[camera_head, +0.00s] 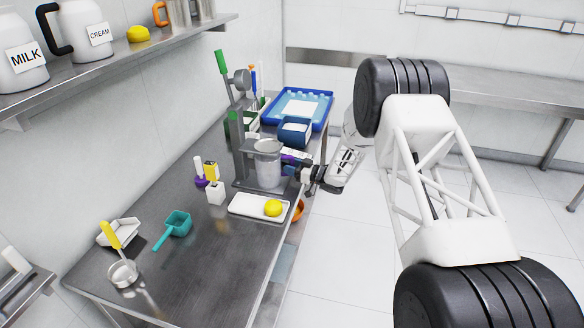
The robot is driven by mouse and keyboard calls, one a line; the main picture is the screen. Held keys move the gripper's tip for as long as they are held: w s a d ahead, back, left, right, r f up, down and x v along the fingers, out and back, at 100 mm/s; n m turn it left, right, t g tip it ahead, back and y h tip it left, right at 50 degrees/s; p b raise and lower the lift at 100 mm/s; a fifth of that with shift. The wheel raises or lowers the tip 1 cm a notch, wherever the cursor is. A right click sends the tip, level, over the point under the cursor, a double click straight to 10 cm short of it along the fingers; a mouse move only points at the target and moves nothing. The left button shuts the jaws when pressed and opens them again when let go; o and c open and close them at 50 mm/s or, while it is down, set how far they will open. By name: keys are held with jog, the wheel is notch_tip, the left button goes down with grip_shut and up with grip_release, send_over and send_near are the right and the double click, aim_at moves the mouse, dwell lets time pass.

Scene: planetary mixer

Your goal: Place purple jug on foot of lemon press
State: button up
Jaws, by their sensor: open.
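The lemon press (239,130) is a grey upright with a green-handled lever, standing toward the back of the steel table. A greyish see-through jug (268,166) stands upright below the press head, apparently on the flat grey foot (243,185). Purple shows at the jug's right side, apparently its handle (287,158). My gripper (294,171) is at the jug's right side, close to the purple part. It is open, but its fingers are small and partly hidden, so I cannot tell whether they touch the handle.
A white tray (245,207) with a lemon (272,208) lies just in front of the press. Left are a small white carton (216,192), a teal scoop (177,224) and a steel strainer (123,273). A blue box (294,132) and blue tray (322,103) stand behind.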

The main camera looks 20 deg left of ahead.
jog(key=shift+r, duration=0.15)
jog(key=s+d, duration=0.2)
jog(key=d, duration=0.9)
jog(key=shift+s+d, duration=0.15)
jog(key=shift+d, duration=0.25)
dwell(0.5)
